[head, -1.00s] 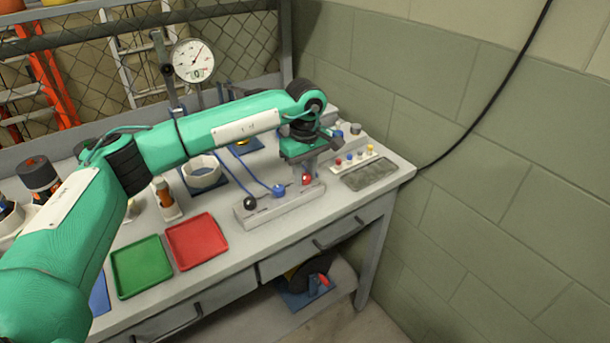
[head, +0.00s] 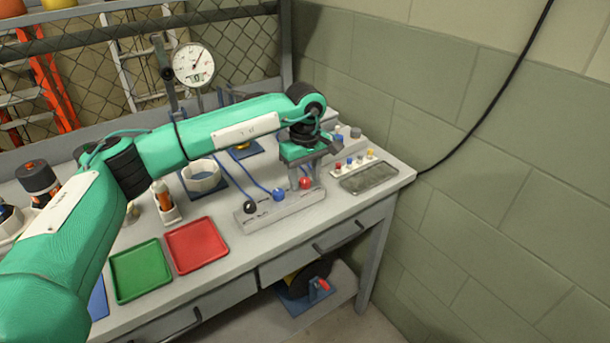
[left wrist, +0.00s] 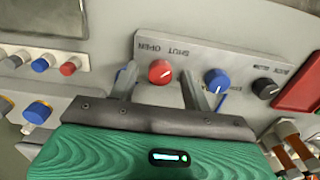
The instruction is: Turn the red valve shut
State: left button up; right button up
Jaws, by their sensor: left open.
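The red valve knob (head: 305,183) sits at the right end of a pale panel block (head: 262,219) on the bench, beside a blue knob (head: 278,195) and a black knob (head: 250,207). My left gripper (head: 306,182) points down at the red knob. In the left wrist view, my left gripper (left wrist: 158,92) is open, and the red knob (left wrist: 160,72) shows between its spread fingers, with no clear contact. The knob has a white pointer line, and the words OPEN and SHUT are on the panel near it. My right gripper is not in view.
A row of small coloured knobs (head: 355,160) and a grey plate (head: 369,177) lie right of the panel. A red tray (head: 196,246) and a green tray (head: 141,271) are at left. A dial gauge (head: 193,64) stands behind. A block wall (head: 480,170) bounds the right side.

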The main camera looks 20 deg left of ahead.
aim_at(305, 180)
pick_arm(q)
notch_tip(305, 180, up, 14)
jog(key=shift+b, duration=0.35)
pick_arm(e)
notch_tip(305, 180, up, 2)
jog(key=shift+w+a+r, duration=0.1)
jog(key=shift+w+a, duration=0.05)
pick_arm(q)
jog(key=shift+f, duration=0.1)
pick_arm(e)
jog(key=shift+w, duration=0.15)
